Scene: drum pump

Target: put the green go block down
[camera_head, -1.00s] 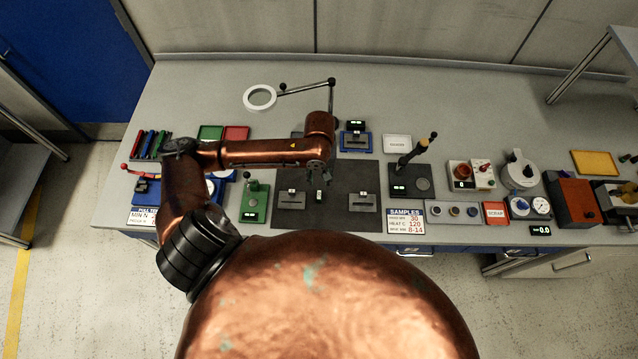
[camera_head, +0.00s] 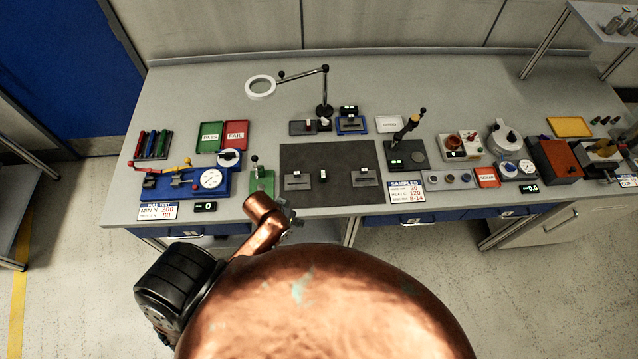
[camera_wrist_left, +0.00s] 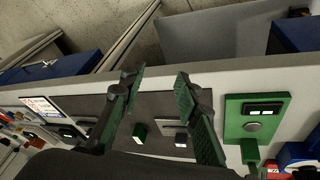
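The go block, a small dark block with a white top (camera_head: 323,175), stands on the dark grey mat (camera_head: 330,155) between two grey fixtures. In the left wrist view the block (camera_wrist_left: 139,131) shows a greenish side and stands apart from the fingers. My left gripper (camera_head: 291,219) is in front of the bench's front edge, nearer to me than the block. In the left wrist view the gripper (camera_wrist_left: 160,80) has its two fingers spread with nothing between them. My right gripper is not in view.
Grey fixtures (camera_head: 297,181) and (camera_head: 365,178) flank the block. A green lever fixture (camera_head: 262,181) stands left of the mat, and a blue pull tester (camera_head: 185,182) is further left. A lamp arm (camera_head: 305,74) stands behind.

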